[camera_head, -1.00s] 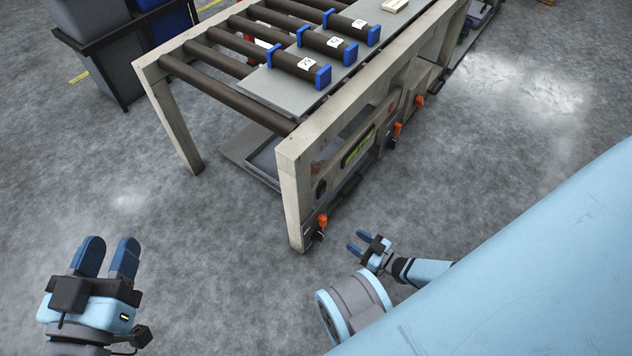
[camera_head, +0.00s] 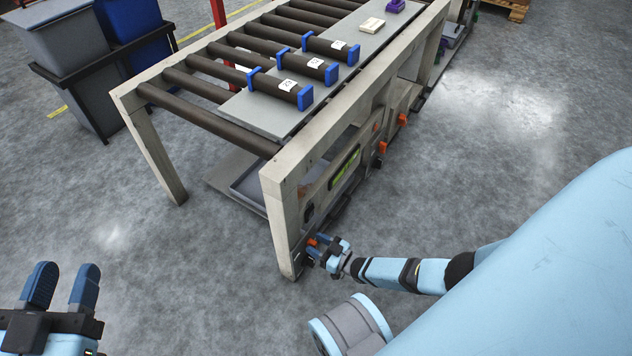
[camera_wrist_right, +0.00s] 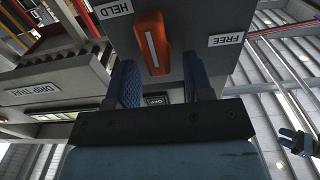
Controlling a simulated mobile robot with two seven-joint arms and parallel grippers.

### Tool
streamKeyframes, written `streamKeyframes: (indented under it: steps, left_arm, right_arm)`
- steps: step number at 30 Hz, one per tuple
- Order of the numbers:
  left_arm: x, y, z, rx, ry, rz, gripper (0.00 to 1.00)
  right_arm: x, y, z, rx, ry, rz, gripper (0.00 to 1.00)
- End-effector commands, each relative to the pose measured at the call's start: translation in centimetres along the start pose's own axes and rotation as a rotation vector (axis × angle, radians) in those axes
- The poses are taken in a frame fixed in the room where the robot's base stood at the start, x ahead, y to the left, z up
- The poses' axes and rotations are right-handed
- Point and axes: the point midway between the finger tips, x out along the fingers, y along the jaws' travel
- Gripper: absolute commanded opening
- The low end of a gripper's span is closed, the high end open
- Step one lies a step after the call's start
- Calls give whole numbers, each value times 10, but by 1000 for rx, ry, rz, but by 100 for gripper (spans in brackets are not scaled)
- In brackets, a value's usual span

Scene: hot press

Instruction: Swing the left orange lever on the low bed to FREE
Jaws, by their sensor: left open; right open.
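The left orange lever (camera_head: 311,241) sits low at the near end of the bed frame. In the right wrist view the orange lever (camera_wrist_right: 151,42) has a white stripe and stands between a HELD label (camera_wrist_right: 115,9) on the left and a FREE label (camera_wrist_right: 226,39) on the right. My right gripper (camera_head: 320,247) is open at the lever; in the wrist view its two fingers (camera_wrist_right: 160,66) stand on either side of the lever's near end. I cannot tell whether they touch it. My left gripper (camera_head: 64,284) is open and empty at the lower left.
The roller bed frame (camera_head: 283,190) carries a grey plate (camera_head: 262,115) with several dark rollers with blue ends. More orange levers (camera_head: 402,119) line its side. A DRIP TRAY label (camera_wrist_right: 47,89) shows in the wrist view. Bins (camera_head: 80,60) stand at the back left; the near floor is clear.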

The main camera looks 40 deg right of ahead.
Motion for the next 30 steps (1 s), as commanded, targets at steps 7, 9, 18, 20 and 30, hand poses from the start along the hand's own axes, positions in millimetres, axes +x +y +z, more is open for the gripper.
streamKeyframes:
  steps: [7,9,18,20,30]
  left_arm:
    - [0,0,0,12,4,1,43]
    - [-1,0,0,14,4,2,43]
    - [-1,-1,0,16,2,4,43]
    - [-1,-1,0,16,2,3,43]
    - [0,0,-2,8,6,-1,43]
  right_arm:
    - [5,0,0,0,0,0,47]
    - [5,0,0,0,0,0,47]
    - [5,0,0,1,0,0,4]
    - [5,0,0,2,0,0,4]
    - [5,1,0,101,0,1,4]
